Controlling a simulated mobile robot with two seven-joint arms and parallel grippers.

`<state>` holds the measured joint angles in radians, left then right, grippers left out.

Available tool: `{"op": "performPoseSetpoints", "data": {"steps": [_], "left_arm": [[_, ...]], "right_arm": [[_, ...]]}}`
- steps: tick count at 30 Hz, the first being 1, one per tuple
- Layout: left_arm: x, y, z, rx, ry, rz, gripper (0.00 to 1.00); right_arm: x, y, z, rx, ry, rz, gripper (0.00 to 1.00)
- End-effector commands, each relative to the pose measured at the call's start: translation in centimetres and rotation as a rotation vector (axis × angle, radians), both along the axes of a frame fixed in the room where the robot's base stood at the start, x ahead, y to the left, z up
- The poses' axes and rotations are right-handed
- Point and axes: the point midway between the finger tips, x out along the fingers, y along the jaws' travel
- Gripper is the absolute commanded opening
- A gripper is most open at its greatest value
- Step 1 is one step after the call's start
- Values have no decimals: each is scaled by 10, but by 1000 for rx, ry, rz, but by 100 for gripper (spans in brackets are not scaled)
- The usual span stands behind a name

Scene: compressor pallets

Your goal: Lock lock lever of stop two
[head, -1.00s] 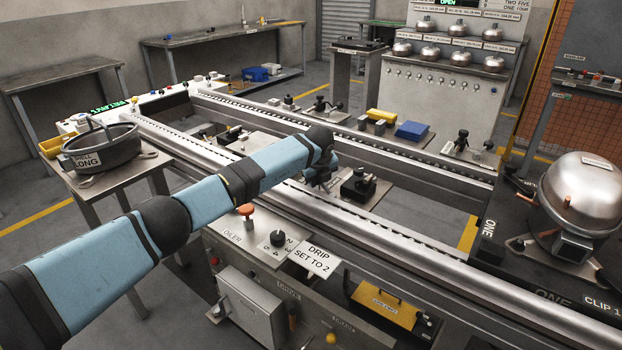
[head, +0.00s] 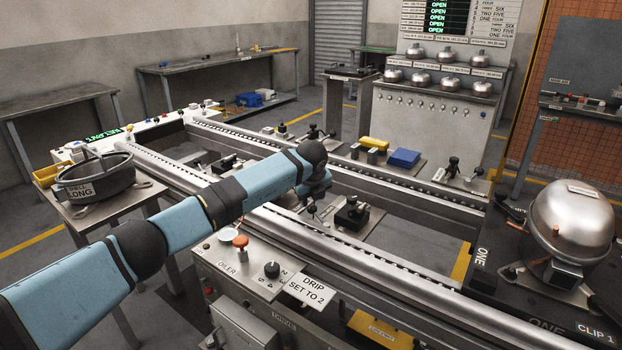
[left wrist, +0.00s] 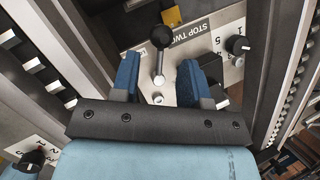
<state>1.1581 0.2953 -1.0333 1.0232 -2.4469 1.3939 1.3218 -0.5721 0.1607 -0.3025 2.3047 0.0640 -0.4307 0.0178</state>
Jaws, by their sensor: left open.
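In the left wrist view the lock lever (left wrist: 160,40) has a black ball knob on a bright metal stem. My left gripper (left wrist: 158,76) is open, with one blue finger on each side of the lever's stem. The knob shows beyond the fingertips. I see no clear contact between fingers and lever. In the head view my left gripper (head: 311,196) is over the line between the rails, mostly hidden by its own wrist. The lever is not clear there. My right gripper is not in view.
A black numbered knob (left wrist: 238,45) stands right of the lever in the wrist view. In the head view, a dark block (head: 352,214) is right of my gripper. The near rail (head: 370,266) and oiler cabinet (head: 238,263) lie in front. A compressor (head: 572,222) stands at the right.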

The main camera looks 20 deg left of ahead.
Motion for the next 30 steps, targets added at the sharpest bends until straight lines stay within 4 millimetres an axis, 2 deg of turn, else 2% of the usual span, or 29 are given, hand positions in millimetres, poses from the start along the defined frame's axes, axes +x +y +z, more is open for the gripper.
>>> {"op": "performPoseSetpoints", "data": {"steps": [1,2,6,10,15,25,28,30], "left_arm": [[-4,-1,15,0,-3,-2,41],[-7,-2,21,0,-3,-2,41],[-19,-5,46,-1,-2,-1,41],[-27,-6,61,1,-1,0,41],[-32,-8,70,0,1,1,41],[-32,-8,72,0,1,1,41],[-32,-8,87,0,0,1,41],[-32,-8,108,0,0,1,41]], "right_arm": [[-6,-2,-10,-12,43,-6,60],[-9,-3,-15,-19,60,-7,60],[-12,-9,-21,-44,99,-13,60],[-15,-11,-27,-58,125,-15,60],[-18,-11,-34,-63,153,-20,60],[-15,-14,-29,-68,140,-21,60],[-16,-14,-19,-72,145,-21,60],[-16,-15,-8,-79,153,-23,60]]}}
